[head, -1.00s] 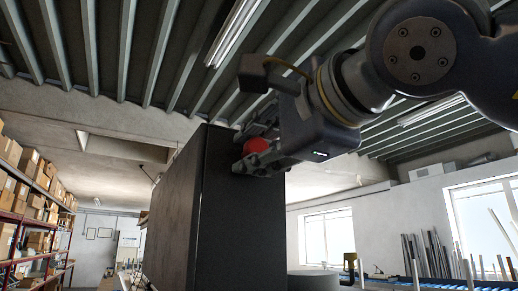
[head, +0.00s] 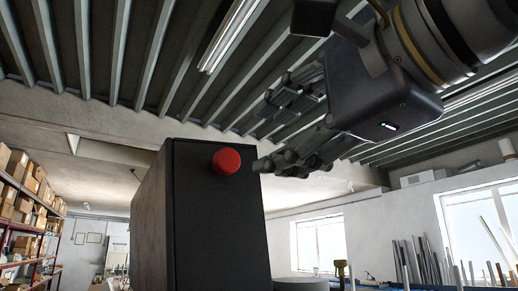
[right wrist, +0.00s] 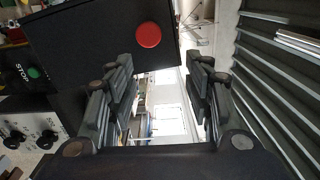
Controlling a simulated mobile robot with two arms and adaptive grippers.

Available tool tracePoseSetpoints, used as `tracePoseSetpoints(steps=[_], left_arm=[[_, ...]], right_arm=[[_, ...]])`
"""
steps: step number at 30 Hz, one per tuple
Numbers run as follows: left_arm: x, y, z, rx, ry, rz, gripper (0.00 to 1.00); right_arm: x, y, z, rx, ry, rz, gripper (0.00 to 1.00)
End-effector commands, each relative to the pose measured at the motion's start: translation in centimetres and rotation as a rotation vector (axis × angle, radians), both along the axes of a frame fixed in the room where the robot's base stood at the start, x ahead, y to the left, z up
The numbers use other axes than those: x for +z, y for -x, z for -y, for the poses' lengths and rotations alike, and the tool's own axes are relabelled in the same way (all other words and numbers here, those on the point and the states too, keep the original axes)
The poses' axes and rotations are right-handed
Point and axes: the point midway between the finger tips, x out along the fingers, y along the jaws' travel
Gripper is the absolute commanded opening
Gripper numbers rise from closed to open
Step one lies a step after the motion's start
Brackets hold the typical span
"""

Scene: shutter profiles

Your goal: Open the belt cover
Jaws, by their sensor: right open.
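The belt cover appears to be the tall black box (head: 215,225) left of centre in the head view, with a round red knob (head: 226,161) near the top of its front face. In the right wrist view the cover (right wrist: 90,45) is at the upper left and its red knob (right wrist: 148,35) is near the top. My right gripper (head: 256,143) is open and empty, up and to the right of the knob and apart from it. Its spread fingers also show in the right wrist view (right wrist: 160,62). My left gripper is not in view.
A control panel (right wrist: 30,125) with knobs and a green button marked STOP is at the left of the right wrist view. Shelves with boxes (head: 20,200) stand far left in the head view. Metal profiles (head: 425,262) lean far right.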

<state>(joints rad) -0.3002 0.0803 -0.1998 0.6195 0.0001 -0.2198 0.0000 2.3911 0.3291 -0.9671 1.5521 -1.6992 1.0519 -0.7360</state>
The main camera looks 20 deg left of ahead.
Motion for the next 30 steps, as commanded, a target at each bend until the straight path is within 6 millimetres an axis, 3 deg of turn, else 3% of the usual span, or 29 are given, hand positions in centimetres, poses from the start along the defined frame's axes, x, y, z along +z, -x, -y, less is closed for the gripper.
tracePoseSetpoints(steps=[3,9,30], left_arm=[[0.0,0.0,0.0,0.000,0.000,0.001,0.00],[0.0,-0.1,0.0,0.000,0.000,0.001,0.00],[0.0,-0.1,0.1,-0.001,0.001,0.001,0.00]], right_arm=[[0.0,1.2,1.7,0.000,-0.001,0.001,0.47],[0.0,2.3,3.1,0.000,0.000,0.000,0.47],[-0.5,2.2,2.9,0.021,-0.005,-0.018,0.47]])
